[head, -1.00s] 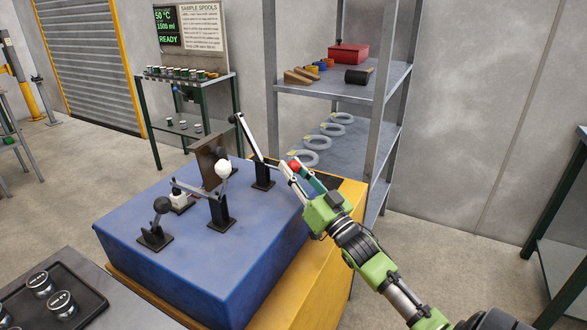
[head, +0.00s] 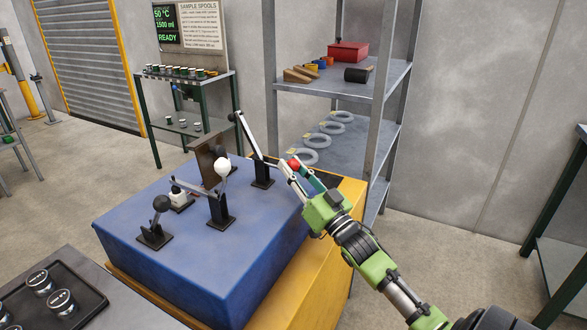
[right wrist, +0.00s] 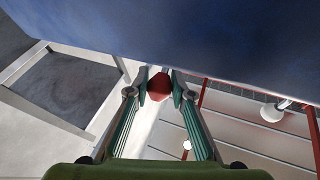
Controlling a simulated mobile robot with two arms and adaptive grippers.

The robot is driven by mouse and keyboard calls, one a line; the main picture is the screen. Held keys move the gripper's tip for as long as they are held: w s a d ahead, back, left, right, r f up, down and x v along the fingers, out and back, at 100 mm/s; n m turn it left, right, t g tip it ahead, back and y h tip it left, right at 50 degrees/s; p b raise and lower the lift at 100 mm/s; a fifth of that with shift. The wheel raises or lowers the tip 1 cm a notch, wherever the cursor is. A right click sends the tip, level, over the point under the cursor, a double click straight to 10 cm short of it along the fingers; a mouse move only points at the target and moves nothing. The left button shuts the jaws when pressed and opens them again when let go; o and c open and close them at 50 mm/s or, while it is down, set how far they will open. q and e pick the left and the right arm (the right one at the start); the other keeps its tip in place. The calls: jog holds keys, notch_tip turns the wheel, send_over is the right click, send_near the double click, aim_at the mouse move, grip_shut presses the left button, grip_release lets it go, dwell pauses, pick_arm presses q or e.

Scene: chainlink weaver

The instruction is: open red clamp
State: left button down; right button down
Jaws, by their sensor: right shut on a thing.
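The red clamp (head: 262,172) stands on a dark base at the back right of the blue block. Its metal bar is raised, slanting up to the left to a black tip. Its handle reaches low to the right and ends in a red knob (head: 294,163). My right gripper (head: 291,168) is shut on this knob at the block's right edge. In the right wrist view the red knob (right wrist: 159,87) sits between the two fingertips. The fingers partly cover the knob and handle in the head view. My left gripper is not in view.
The blue block (head: 190,255) carries a white-knobbed clamp (head: 220,205), a black-knobbed clamp (head: 156,232) and an upright brown plate (head: 207,158). A grey shelf rack (head: 345,92) stands close behind. A tray with round tins (head: 85,312) is at front left.

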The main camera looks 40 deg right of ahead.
jog(key=shift+f, duration=0.35)
jog(key=c, duration=2)
grip_release()
jog(key=shift+c, duration=0.2)
jog(key=shift+o, duration=1.4)
jog(key=shift+w, duration=0.25)
jog(key=shift+r, duration=0.1)
jog(key=shift+s, duration=0.2)
jog(key=v, duration=1.1)
jog(key=shift+s, duration=0.35)
jog(key=shift+f, duration=0.25)
